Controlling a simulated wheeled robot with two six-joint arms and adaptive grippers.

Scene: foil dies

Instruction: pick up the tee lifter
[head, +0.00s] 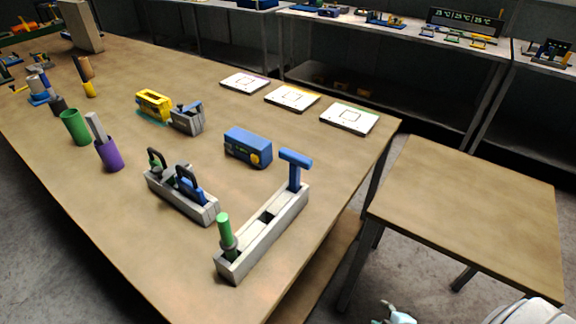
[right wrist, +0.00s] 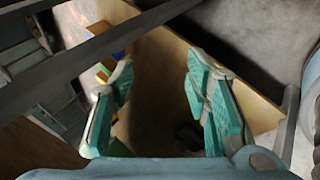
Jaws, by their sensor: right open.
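The tee lifter (head: 295,170) is a blue T-shaped piece standing upright at the far end of a long grey rack (head: 272,242) on the large wooden table. A green cylindrical handle (head: 225,231) stands at the rack's near end, with a dark slot between them. My right gripper (right wrist: 158,85) is open and empty in the right wrist view, its teal pads apart. In the head view a bit of it (head: 396,315) shows at the bottom edge, below and right of the rack, well apart from the tee lifter. My left gripper is not in view.
A grey holder (head: 178,198) with dark-handled tools stands left of the rack. A blue box (head: 247,147) stands behind. Purple (head: 109,155) and green (head: 75,128) cups are at left. A smaller bare wooden table (head: 470,205) stands at right, across a gap.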

